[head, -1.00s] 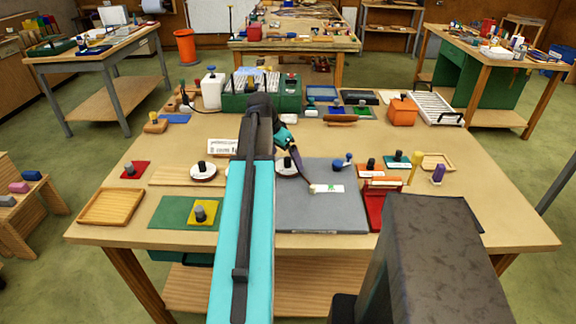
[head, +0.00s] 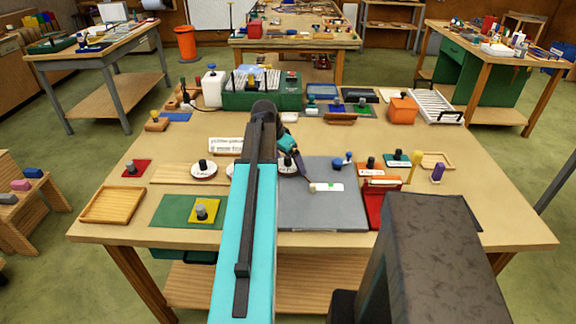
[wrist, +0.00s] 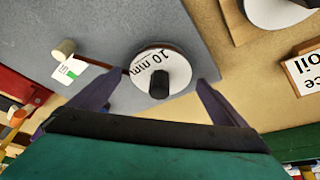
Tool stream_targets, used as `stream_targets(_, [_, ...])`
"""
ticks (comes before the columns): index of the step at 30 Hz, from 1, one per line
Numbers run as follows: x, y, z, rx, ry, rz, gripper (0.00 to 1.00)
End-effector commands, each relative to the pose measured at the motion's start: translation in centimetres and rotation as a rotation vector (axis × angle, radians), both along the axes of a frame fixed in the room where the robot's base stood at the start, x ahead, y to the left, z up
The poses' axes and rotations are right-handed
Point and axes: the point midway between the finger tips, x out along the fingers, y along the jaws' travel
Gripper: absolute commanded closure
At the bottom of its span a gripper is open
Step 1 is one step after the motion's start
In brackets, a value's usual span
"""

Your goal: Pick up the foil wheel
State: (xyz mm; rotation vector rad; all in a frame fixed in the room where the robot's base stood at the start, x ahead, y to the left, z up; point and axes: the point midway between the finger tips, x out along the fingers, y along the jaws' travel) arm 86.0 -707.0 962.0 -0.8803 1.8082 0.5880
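A white wheel with a black knob, marked "10 mm" (wrist: 150,62), lies in the wrist view beyond and between my fingertips, over the edge of the grey mat. In the head view a white disc (head: 286,168) shows beside my gripper (head: 302,168), partly hidden by it. My gripper (wrist: 159,82) is open, with one dark finger to each side of the wheel; I cannot tell whether they touch it. Another white wheel with a black knob (head: 204,170) lies further left, and a third is mostly hidden by my arm.
A grey mat (head: 335,215) holds a small peg with a white and green label (head: 328,187). A card with lettering (head: 227,145) stands behind the wheels. A red holder (head: 374,208) is to the right, a green mat with a yellow square (head: 205,211) to the left.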

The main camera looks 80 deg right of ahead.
Motion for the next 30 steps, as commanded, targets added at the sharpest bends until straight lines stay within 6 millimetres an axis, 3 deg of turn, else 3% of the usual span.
stream_targets(1, [0.0,0.0,0.0,0.000,0.000,0.000,0.10])
stream_targets(7, [0.0,0.0,0.0,0.000,0.000,0.000,0.44])
stream_targets(20, [-0.1,0.0,0.3,-0.001,0.000,-0.001,0.45])
stream_targets(30, [-0.1,-0.1,2.1,-0.002,0.000,-0.001,0.45])
